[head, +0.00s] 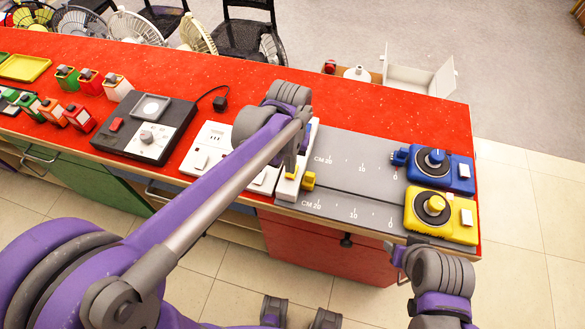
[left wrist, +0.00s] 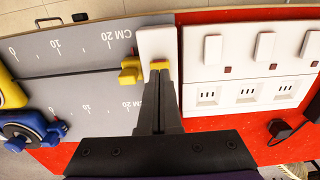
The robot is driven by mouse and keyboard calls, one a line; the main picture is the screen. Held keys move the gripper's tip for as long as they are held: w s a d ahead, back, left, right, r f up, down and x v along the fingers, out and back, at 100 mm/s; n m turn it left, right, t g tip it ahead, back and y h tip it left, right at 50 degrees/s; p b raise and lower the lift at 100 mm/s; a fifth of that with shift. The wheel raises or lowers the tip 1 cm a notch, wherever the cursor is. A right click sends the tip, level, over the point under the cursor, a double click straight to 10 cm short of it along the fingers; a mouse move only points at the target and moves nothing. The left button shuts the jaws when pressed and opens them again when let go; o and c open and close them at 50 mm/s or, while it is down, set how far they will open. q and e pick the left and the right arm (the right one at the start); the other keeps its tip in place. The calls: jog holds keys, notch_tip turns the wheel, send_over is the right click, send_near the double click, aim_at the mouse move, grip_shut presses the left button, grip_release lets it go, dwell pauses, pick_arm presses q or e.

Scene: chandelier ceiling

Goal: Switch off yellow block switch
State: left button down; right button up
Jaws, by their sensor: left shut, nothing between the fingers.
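A yellow block (head: 425,228) with a black-ringed round knob and a white switch (head: 467,217) sits at the right front of the grey scale board. Part of it shows at the left edge of the left wrist view (left wrist: 10,90). A white upright piece (head: 290,186) with a yellow plug (head: 308,180) stands at the board's left end. My left gripper (head: 291,168) is shut and empty. In the left wrist view its fingertips (left wrist: 160,72) are at the white piece (left wrist: 157,42), beside the yellow plug (left wrist: 130,72); contact is unclear. My right gripper (head: 402,255) is near the table's front edge, its fingers mostly hidden.
A blue block (head: 455,173) of the same kind sits behind the yellow one. A white socket strip (head: 206,150) and a black device (head: 148,130) stand left of the board. The grey board (head: 370,160) between is clear. Several fans stand behind the table.

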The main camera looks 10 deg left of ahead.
aim_at(287, 177)
pick_arm(q)
jog(key=shift+f+b, duration=0.6)
jog(key=shift+f, duration=0.35)
pick_arm(e)
jog(key=shift+s+f, duration=0.2)
jog(key=shift+f, duration=0.55)
pick_arm(q)
jog(key=shift+r, duration=0.15)
pick_arm(e)
jog(key=shift+r, duration=0.1)
pick_arm(q)
jog(key=shift+r+p, duration=2.1)
jog(key=shift+r, duration=1.35)
jog(key=shift+f, duration=0.1)
pick_arm(e)
jog(key=r, duration=0.1)
jog(key=w+r, duration=0.1)
jog(key=r, duration=0.3)
jog(key=shift+w+r, duration=0.1)
jog(key=shift+w, duration=0.3)
